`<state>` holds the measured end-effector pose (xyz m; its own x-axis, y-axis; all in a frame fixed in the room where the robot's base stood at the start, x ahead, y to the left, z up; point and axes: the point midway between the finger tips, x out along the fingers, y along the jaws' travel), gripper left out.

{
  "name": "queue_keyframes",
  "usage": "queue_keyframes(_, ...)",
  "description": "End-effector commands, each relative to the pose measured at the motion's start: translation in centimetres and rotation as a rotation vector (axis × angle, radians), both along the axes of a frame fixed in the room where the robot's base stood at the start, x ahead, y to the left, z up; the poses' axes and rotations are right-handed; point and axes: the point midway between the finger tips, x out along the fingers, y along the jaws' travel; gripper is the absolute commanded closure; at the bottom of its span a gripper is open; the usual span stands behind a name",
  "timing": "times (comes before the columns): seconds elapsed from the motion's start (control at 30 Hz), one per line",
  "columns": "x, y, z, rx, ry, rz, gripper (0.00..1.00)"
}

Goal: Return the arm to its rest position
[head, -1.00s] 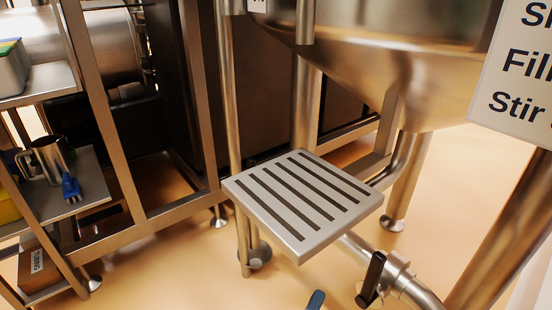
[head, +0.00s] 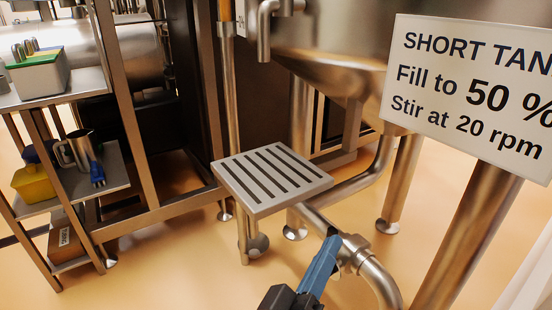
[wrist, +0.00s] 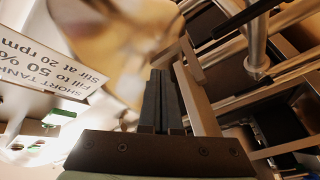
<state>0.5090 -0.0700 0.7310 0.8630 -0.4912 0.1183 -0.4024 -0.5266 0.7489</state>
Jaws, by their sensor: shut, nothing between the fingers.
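My gripper (wrist: 164,74) shows in the wrist view as dark fingers side by side, shut with nothing between them. It points toward the space beside a metal frame post and is apart from every surface that I can make out there. In the head view a blue and black part, probably of my arm, rises from the bottom edge in front of the pipe clamp (head: 353,252). I cannot tell whether it touches the pipe.
A slatted metal step (head: 273,178) stands left of the pipe. The steel tank (head: 330,70) hangs above, with a white sign (head: 470,85) at right. A shelf rack (head: 90,82) holds a grey bin, a metal jug (head: 75,150) and a yellow container at left. Open floor lies at lower left.

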Motion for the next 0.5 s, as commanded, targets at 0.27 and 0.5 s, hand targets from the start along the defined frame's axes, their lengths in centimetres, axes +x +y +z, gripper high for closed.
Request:
queue_keyframes(0.27,1.4,2.4,20.2,0.363,-0.415,0.31,1.0)
queue_keyframes(0.5,-3.3,5.3,36.2,0.547,-0.733,0.669,1.0)
